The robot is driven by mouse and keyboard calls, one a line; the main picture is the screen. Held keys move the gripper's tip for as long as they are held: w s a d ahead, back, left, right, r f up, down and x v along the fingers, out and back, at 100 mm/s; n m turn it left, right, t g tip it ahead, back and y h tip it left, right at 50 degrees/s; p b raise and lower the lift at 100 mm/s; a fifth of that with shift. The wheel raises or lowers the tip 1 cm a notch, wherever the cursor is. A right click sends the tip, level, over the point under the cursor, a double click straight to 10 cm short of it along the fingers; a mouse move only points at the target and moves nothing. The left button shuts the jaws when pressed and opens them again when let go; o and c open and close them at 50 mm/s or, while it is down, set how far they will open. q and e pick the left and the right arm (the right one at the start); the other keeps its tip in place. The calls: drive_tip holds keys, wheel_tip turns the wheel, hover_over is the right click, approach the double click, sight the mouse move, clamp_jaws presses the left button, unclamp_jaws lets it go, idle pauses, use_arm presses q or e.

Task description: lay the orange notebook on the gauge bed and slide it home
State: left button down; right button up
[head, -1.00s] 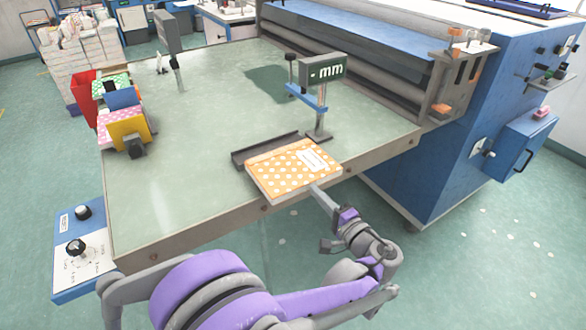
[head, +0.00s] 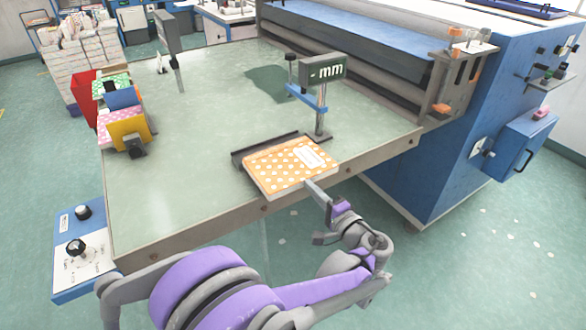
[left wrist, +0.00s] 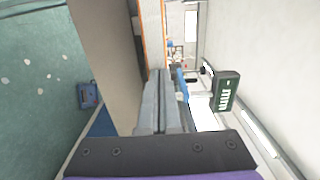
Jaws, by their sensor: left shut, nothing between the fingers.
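The orange notebook (head: 285,170) with white dots and a white label lies flat at the front edge of the table, on the dark gauge bed (head: 240,157), whose raised rim shows along its back and left sides. My left gripper (head: 309,184) is shut and empty, its fingertips at the notebook's front edge. In the left wrist view the shut fingers (left wrist: 160,100) point at the notebook's edge (left wrist: 153,35); I cannot tell whether they touch it. The gauge with its "mm" display (head: 327,70) stands behind the notebook on a post. My right gripper is not in view.
A rack of coloured notebooks (head: 124,115) stands at the table's left edge. A big blue machine with rollers (head: 350,60) bounds the back right. A control box (head: 78,245) sits at the front left corner. The table (head: 195,140) between is clear.

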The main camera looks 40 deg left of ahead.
sight(300, 175)
use_arm(q)
drive_tip(key=shift+x, duration=3)
drive_tip(key=v, duration=0.6)
drive_tip(key=s+a+f+g+h+p, duration=0.1)
drive_tip(key=s+f+h+p, duration=0.1)
drive_tip(key=s+h, duration=0.3)
drive_tip(key=s+d+f+n+h+p, duration=0.3)
drive_tip(key=s+d+h, duration=0.8)
drive_tip(key=s, duration=0.6)
drive_tip(key=d+f+n, duration=0.1)
drive_tip(key=d, duration=0.1)
drive_tip(key=shift+d+f+h+p, duration=0.2)
drive_tip(key=shift+d+h+p, duration=0.1)
drive_tip(key=shift+d+p, duration=0.1)
